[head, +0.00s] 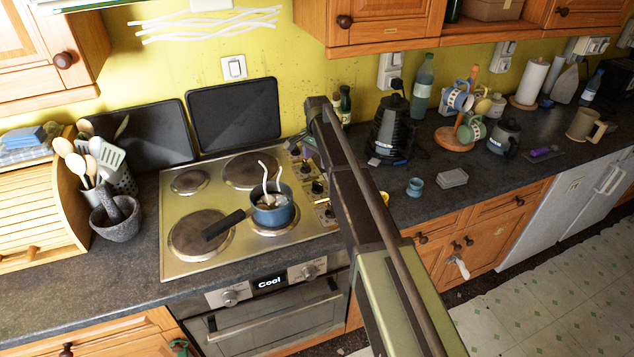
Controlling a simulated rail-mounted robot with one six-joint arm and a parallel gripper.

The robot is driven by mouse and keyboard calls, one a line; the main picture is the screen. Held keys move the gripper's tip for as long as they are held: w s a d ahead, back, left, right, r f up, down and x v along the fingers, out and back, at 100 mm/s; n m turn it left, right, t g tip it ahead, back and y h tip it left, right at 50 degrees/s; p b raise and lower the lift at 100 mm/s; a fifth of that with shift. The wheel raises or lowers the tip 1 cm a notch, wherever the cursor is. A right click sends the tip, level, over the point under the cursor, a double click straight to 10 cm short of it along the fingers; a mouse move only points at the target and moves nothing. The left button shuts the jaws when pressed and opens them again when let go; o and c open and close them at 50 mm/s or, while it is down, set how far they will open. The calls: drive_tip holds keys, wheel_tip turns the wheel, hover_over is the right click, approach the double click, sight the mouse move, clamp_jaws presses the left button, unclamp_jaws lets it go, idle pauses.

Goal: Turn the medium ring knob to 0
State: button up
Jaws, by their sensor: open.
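The steel hob (175,262) has several rings and a column of black knobs along its right edge. One knob (317,187) shows clearly beside my arm. Others are partly hidden, and I cannot tell which one is the medium ring knob or read its setting. My gripper (298,146) is at the far end of my arm, above the back right of the hob by the upper knobs. It is open. Its fingertips are small and dark here, and I cannot tell whether they touch a knob.
A blue saucepan (272,212) with utensils stands on the front right ring, its black handle pointing left. A black kettle (392,130), a blue cup (415,187) and a mug tree (457,135) stand to the right. A stone mortar (117,224) stands left of the hob.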

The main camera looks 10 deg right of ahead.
sight(317, 182)
wheel_tip(317, 182, down, 11)
drive_tip(key=b, duration=1)
drive_tip(key=shift+b, duration=0.3)
drive_tip(key=shift+r, duration=0.1)
drive_tip(key=c, duration=0.9)
